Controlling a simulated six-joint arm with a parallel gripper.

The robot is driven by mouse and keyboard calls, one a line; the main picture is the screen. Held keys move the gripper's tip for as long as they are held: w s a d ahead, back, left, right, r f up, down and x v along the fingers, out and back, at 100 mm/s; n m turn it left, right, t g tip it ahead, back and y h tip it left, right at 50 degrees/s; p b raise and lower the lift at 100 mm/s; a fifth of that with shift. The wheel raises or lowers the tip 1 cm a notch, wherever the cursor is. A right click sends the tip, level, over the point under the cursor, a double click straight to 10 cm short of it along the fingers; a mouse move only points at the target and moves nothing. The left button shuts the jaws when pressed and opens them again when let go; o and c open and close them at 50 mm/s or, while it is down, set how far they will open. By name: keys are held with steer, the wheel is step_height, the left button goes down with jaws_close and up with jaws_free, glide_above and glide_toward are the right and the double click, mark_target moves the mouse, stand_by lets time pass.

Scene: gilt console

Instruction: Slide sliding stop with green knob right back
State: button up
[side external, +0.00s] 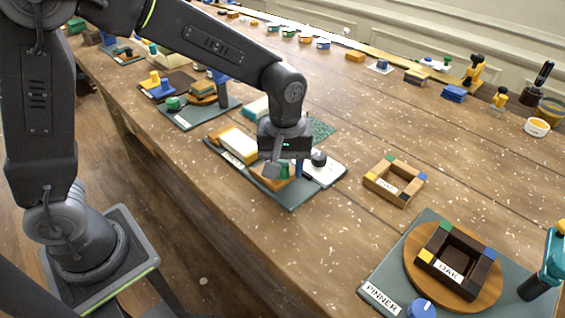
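My gripper (280,168) points down over the middle grey-green board (292,203), low above a tan wooden piece (262,184) on it. Its fingers and housing cover much of that piece, and I cannot tell whether they touch it. A small green patch shows between the fingers, too hidden to identify as a knob. A clear green knob (172,102) stands on another board (190,122) farther back to the left, well apart from my gripper. I cannot tell which of these belongs to the sliding stop, or how far the fingers are spread.
The middle board also carries a yellow-and-white block (238,145) and a white plate with a dark knob (320,162). A wooden frame (396,181) lies to the right. Bare wood lies between.

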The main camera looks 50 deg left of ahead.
mark_target(284, 165)
steer(key=shift+o, duration=0.6)
steer(key=shift+a, duration=0.1)
step_height(284, 165, up, 14)
steer(key=s+a+f+m+t, duration=0.1)
steer(key=s+a+m, duration=0.3)
steer(key=s, duration=0.4)
steer(key=s+a+f+m+t, duration=0.1)
steer(key=s+a+m+t, duration=0.3)
steer(key=s, duration=0.4)
steer(key=shift+a+f+m+t, duration=0.25)
steer(key=shift+a+m, duration=0.25)
steer(key=shift+a, duration=0.4)
